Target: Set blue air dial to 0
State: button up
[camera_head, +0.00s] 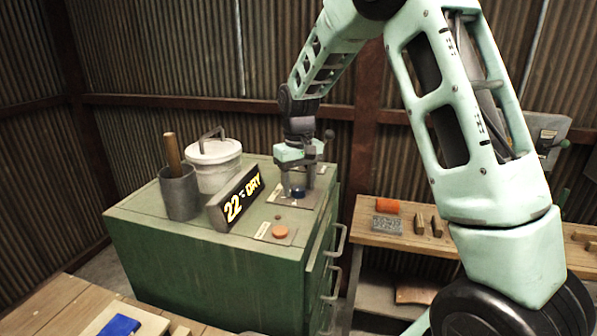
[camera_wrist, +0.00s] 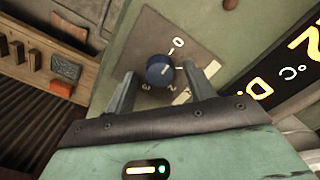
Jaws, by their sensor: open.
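The blue air dial (camera_wrist: 158,71) sits on a grey plate (camera_wrist: 190,48) on top of the green cabinet. In the wrist view the marks 0, 2 and 3 show around it. A pale line on the dial points to the right, between the 0 and the 2; the mark there is hidden behind a finger. My gripper (camera_wrist: 158,82) is open, with one finger on each side of the dial; I cannot tell whether they touch it. In the head view my gripper (camera_head: 298,188) is above the plate, and a little of the blue dial (camera_head: 298,193) shows beneath it.
A display (camera_head: 234,198) reading "22°C DRY" stands beside the plate. An orange button (camera_head: 280,232) is nearer the front of the cabinet (camera_head: 200,268). A grey cup (camera_head: 179,194) and a white bucket (camera_head: 214,163) stand at left. A wooden bench (camera_head: 370,222) is at right.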

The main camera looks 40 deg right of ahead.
aim_at(299, 188)
notch_tip(299, 188, up, 17)
jog(key=b, duration=0.2)
jog(key=shift+r+b, duration=0.2)
jog(key=shift+b, duration=0.2)
